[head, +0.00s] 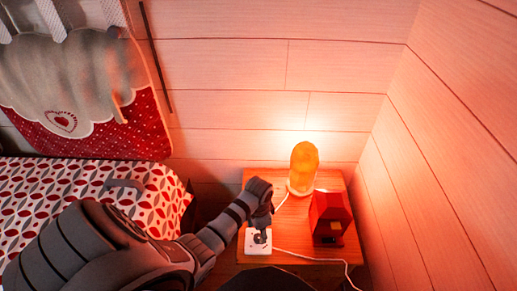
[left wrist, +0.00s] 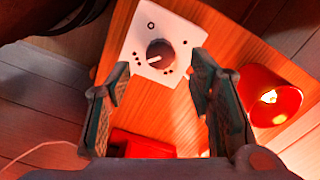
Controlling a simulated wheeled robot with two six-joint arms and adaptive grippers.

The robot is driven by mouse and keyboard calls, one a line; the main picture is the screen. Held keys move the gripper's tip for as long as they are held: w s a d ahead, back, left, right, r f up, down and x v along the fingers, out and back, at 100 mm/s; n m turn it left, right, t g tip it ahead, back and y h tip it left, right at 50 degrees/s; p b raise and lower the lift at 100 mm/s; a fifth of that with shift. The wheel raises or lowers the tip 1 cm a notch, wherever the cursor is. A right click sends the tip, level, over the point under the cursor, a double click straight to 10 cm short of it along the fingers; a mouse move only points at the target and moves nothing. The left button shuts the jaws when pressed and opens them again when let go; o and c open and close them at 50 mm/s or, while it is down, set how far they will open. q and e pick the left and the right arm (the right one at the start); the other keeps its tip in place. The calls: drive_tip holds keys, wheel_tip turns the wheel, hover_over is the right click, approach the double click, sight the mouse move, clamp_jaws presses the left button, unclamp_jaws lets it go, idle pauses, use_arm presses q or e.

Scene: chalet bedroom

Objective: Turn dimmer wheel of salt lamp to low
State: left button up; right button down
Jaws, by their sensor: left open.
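The salt lamp (head: 303,168) glows orange on a pale base on the nightstand. Its white square dimmer box (head: 249,248) lies near the nightstand's front left. In the left wrist view the dimmer plate (left wrist: 137,41) carries a dark round wheel (left wrist: 160,53), a small circle mark and groups of dots. A pale mark on the wheel seems to face lower left. My left gripper (head: 261,226) reaches down over the box. In the wrist view its open fingers (left wrist: 160,76) frame the lower part of the plate, with nothing between them. My right gripper is not in view.
A red box-like object (head: 328,217) stands right of the dimmer on the wooden nightstand (head: 290,248). A pale cord (head: 315,258) runs across its front. A glowing red shape (left wrist: 272,98), perhaps the lamp, shows right in the wrist view. The patterned bed (head: 75,180) is at left.

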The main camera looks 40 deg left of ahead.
sight(258, 238)
use_arm(q)
wheel_tip(258, 238, down, 5)
drive_tip(key=shift+f+b, duration=0.1)
drive_tip(key=shift+b, duration=0.65)
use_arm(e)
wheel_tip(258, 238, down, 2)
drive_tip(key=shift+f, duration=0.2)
use_arm(q)
clamp_jaws()
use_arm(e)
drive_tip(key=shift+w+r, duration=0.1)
use_arm(q)
drive_tip(key=shift+r, duration=0.2)
